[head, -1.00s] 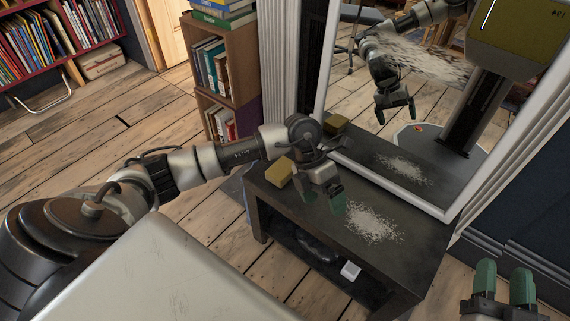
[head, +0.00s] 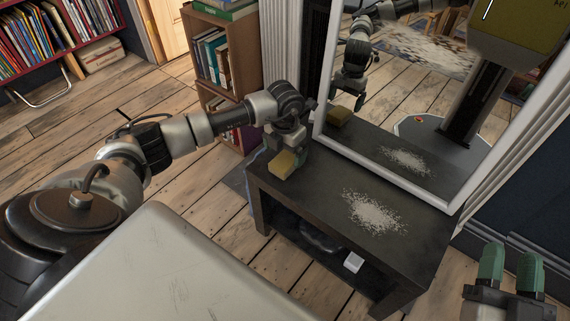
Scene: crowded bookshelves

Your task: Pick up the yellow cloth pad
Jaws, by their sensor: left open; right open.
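The yellow cloth pad (head: 283,166) lies on the left end of the dark low table (head: 315,185). My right gripper (head: 511,264) is open and empty at the lower right, with green fingertips pointing up, away from the table.
A patch of white crumbs (head: 373,213) lies on the table's right half. A white-framed mirror (head: 395,188) stands along the table's back. A small white object (head: 353,262) sits on the lower shelf. A wooden bookcase (head: 240,48) stands behind my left arm.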

